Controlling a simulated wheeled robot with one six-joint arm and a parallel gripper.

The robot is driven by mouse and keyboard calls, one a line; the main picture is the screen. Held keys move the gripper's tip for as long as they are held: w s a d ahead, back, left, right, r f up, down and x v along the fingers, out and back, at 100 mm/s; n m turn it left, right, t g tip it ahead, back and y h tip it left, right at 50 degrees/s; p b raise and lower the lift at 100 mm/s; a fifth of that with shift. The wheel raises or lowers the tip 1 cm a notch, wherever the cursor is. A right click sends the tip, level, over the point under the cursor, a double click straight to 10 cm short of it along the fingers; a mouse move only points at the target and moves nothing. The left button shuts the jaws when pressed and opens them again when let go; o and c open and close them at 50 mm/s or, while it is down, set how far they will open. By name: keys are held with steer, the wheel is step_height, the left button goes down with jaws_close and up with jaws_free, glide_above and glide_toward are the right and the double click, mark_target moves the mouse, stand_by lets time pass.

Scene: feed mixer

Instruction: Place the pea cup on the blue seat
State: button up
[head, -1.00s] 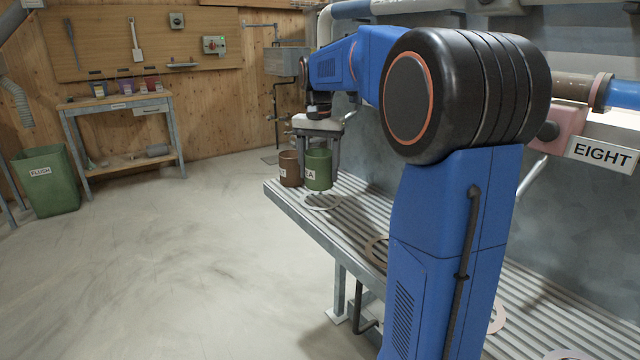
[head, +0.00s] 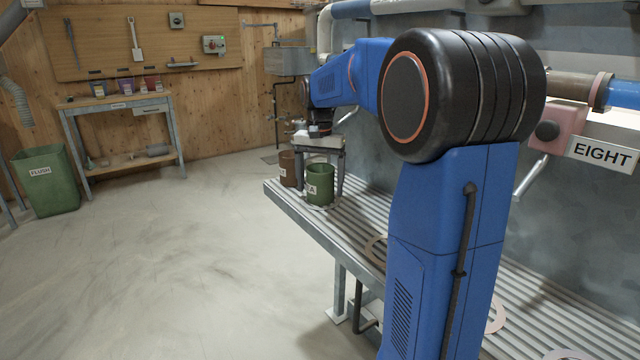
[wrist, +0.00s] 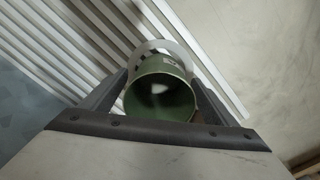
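The pea cup (head: 320,186) is a green, open-topped cup with a pale label, partly hidden, at the far end of the slatted bench. My gripper (head: 324,180) points down over it with a finger on each side, shut on the cup. In the wrist view the cup (wrist: 160,100) stands between the two dark fingers, and its inside looks empty. A pale ring (wrist: 150,50) shows beyond the cup on the slats. The cup is low over this ring; whether its base touches is hidden. I cannot make out a blue colour on the ring.
A brown cup (head: 287,168) stands close to the left of the pea cup. The slatted bench (head: 300,205) carries more flat rings, one tan (head: 376,250), nearer me. A wall panel lies behind. Open floor (head: 180,270) lies left of the bench.

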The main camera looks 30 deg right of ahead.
step_height(320, 180, up, 12)
steer(key=shift+r, duration=0.15)
stand_by(0.7)
stand_by(0.5)
